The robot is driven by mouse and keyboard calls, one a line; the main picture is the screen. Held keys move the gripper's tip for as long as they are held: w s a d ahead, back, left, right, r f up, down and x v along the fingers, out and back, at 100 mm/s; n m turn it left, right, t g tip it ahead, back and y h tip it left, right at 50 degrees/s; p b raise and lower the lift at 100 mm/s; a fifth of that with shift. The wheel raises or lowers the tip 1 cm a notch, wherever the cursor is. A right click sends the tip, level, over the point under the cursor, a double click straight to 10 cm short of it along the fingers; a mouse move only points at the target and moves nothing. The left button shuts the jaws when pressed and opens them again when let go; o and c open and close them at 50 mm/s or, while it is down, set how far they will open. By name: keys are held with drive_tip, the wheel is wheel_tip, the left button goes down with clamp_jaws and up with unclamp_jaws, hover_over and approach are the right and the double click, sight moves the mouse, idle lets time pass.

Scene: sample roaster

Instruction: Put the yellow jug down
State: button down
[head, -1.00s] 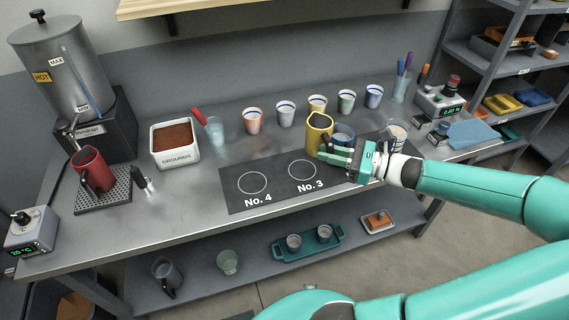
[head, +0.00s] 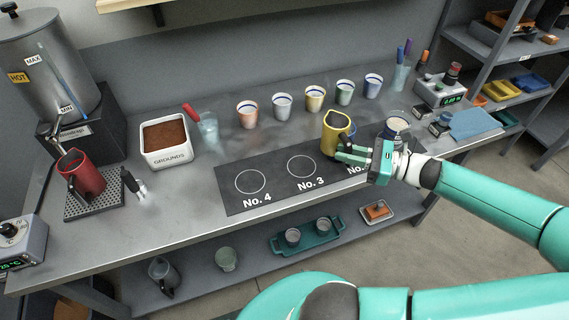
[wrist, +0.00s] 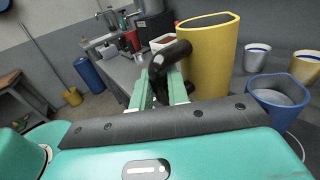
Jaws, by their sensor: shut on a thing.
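The yellow jug (head: 331,141) is upright over the back edge of the dark mat (head: 232,201), right of the No. 3 circle (head: 301,167). In the wrist view the yellow jug (wrist: 207,62) fills the upper middle, its black handle (wrist: 168,62) between my fingers. My gripper (head: 350,154) comes from the right and is shut on that handle; it also shows in the wrist view (wrist: 163,88). I cannot tell whether the jug's base touches the mat. My gripper covers part of another No. label at the mat's right end.
A blue cup (wrist: 278,97) stands close to the jug. Several cups, including a yellow one (head: 315,98), line the back. The grounds box (head: 167,156) and red jug (head: 82,176) are at left. The No. 4 circle (head: 251,181) is clear.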

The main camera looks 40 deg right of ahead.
drive_tip(key=w+a+f, duration=0.2)
drive_tip(key=w+f, duration=0.1)
drive_tip(key=w+a+f, duration=0.3)
drive_tip(key=w, duration=0.1)
drive_tip(key=w+a+f, duration=0.2)
drive_tip(key=w+f, duration=0.1)
drive_tip(key=shift+w+a, duration=0.25)
drive_tip(key=shift+w, duration=0.15)
drive_tip(key=shift+w+a+f, duration=0.1)
drive_tip(key=shift+w+f, duration=0.1)
drive_tip(key=shift+f, duration=0.7)
drive_tip(key=shift+w+a+f, duration=0.1)
drive_tip(key=shift+w+f, duration=0.05)
drive_tip(key=shift+f, duration=0.75)
drive_tip(key=shift+f, duration=0.25)
drive_tip(key=c, duration=1.4)
unclamp_jaws()
drive_tip(key=shift+o, duration=0.2)
